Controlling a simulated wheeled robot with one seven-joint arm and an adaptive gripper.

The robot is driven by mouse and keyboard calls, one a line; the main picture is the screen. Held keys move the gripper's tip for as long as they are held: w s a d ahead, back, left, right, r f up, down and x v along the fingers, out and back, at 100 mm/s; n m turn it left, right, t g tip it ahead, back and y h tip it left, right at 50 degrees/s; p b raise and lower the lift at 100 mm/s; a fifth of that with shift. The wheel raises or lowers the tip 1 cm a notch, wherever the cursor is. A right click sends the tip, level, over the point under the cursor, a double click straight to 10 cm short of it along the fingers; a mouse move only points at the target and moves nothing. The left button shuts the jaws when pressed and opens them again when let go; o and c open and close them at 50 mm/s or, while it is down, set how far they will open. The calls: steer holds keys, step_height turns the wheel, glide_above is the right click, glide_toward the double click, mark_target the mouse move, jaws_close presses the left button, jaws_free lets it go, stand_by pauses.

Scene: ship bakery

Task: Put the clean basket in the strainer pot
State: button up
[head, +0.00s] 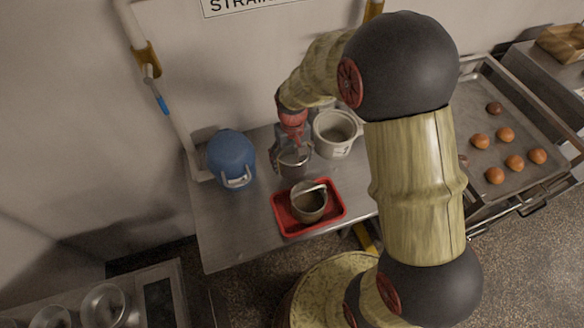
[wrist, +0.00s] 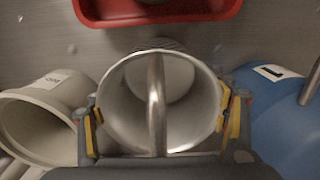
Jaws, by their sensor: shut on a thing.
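A grey metal basket (head: 294,163) with an arched handle is between the fingers of my gripper (head: 292,146), left of centre on the steel table. The wrist view shows this basket (wrist: 125,80) from above, with my gripper (wrist: 160,122) shut on it, one finger on each side. It looks empty; I cannot tell whether it touches the table. A second basket (head: 309,207) with a brownish inside stands in a red tray (head: 283,222). A white pot (head: 334,148) is to the right and a blue pot (head: 230,153) to the left. I cannot tell which is the strainer pot.
The steel table (head: 222,238) is bare at its front left. A baking tray (head: 478,195) with several buns is at the right. A wall sign (head: 260,5) is partly cut off. The red tray (wrist: 160,14) also shows at the top of the wrist view.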

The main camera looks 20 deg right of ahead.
steer(key=shift+f+b, duration=0.3)
steer(key=shift+f, duration=1.8)
steer(key=shift+f, duration=0.2)
steer(key=o, duration=1.1)
steer(key=shift+o, duration=0.7)
steer(key=shift+r, duration=0.1)
